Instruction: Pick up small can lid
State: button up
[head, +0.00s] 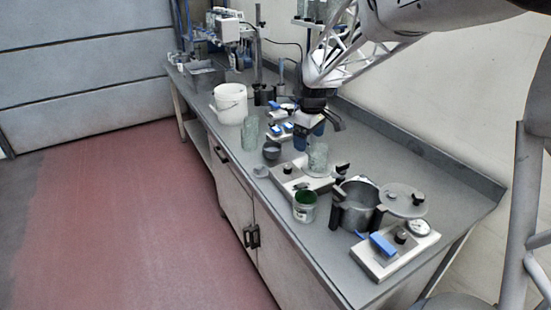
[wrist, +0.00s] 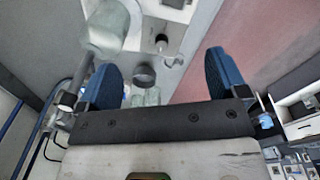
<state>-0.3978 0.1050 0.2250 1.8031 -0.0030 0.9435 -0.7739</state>
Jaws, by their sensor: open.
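A small light grey piece (head: 261,171) lies flat near the front edge of the bench. It may be the small can lid, but it is too small to tell. A small can (head: 305,212) with green inside stands open-topped nearby, to its right. My gripper (head: 309,137) is above the bench, behind and to the right of the grey piece, with its jaws apart. In the wrist view, its two blue fingers (wrist: 162,60) are spread with nothing held between them. I cannot make out a lid in the wrist view.
A dark cup (head: 272,150), another jar (head: 250,133) and a white bucket (head: 231,104) are left. A pot (head: 357,207), its lid (head: 402,200) and another hotplate (head: 380,268) crowd the right end.

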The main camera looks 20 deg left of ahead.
jog(key=w+a+f+n, duration=0.3)
jog(key=w+a+f, duration=0.25)
jog(key=a, duration=0.35)
jog(key=n, duration=0.2)
send_over(258, 166)
jog(key=shift+g, duration=0.4)
notch_tip(258, 166, down, 8)
jog(key=shift+w+d+r, duration=0.15)
jog(key=shift+r, duration=0.05)
jog(key=shift+f, duration=1.3)
jog(key=shift+f, duration=2.6)
